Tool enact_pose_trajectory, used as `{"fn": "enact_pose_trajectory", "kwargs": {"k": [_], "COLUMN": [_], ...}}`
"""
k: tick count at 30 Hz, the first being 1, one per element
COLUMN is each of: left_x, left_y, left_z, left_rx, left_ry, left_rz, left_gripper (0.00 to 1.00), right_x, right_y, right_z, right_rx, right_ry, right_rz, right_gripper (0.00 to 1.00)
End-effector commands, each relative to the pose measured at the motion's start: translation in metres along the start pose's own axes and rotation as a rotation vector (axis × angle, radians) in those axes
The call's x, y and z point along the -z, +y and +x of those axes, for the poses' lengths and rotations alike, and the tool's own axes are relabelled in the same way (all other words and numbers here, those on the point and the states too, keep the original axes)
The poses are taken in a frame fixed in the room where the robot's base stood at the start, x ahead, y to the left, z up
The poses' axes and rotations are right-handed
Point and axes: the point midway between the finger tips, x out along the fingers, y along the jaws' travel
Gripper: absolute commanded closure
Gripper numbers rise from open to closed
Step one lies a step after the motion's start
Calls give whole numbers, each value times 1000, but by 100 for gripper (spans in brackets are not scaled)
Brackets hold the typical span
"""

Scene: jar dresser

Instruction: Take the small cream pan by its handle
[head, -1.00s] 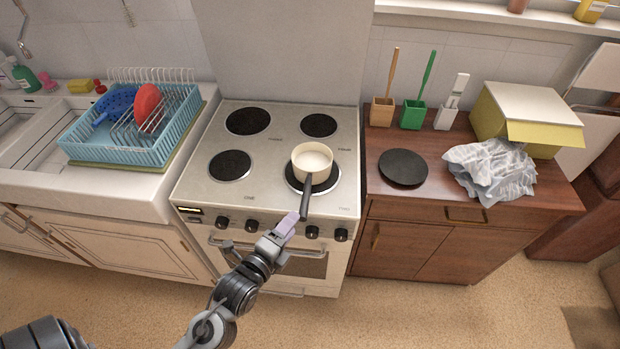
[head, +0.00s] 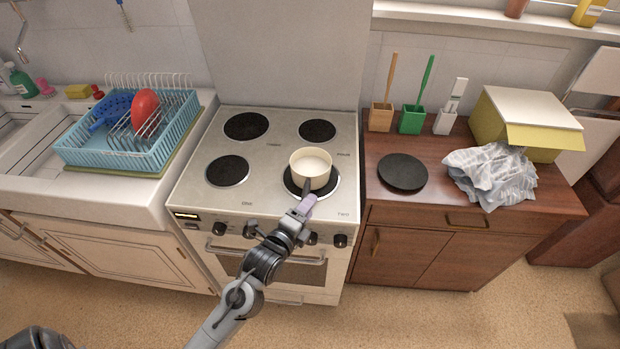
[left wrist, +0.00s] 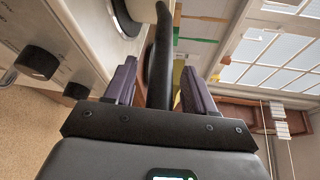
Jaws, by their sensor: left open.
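The small cream pan (head: 311,168) sits upright on the front right burner of the stove in the head view. Its dark handle (head: 307,187) points toward the front edge. My left gripper (head: 305,205) is at the handle, partly covering it. In the left wrist view the black handle (left wrist: 159,65) runs between the two purple fingers of my left gripper (left wrist: 157,85), which are open with a gap on both sides. A bit of the pan's pale body (left wrist: 145,10) shows at the top there. My right gripper is not in view.
The stove (head: 268,150) has knobs along its front edge. A black round plate (head: 403,172) and crumpled cloth (head: 490,172) lie on the wooden dresser to the right. A blue dish rack (head: 130,135) stands to the left.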

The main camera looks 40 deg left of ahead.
Motion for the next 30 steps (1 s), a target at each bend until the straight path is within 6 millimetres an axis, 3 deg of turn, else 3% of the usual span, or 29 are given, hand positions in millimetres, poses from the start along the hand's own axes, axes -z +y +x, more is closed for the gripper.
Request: {"fn": "enact_pose_trajectory", "kwargs": {"k": [7,18,30], "left_x": [0,0,0], "left_y": [0,0,-2], "left_z": [1,1,1], "left_rx": [-1,0,5], "left_ry": [0,1,0], "left_rz": [0,0,1], "left_gripper": [45,100,100], "right_x": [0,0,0], "right_y": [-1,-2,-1], "right_z": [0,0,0], "right_rx": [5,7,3], "right_ry": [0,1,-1], "right_rz": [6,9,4], "right_gripper": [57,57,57]}}
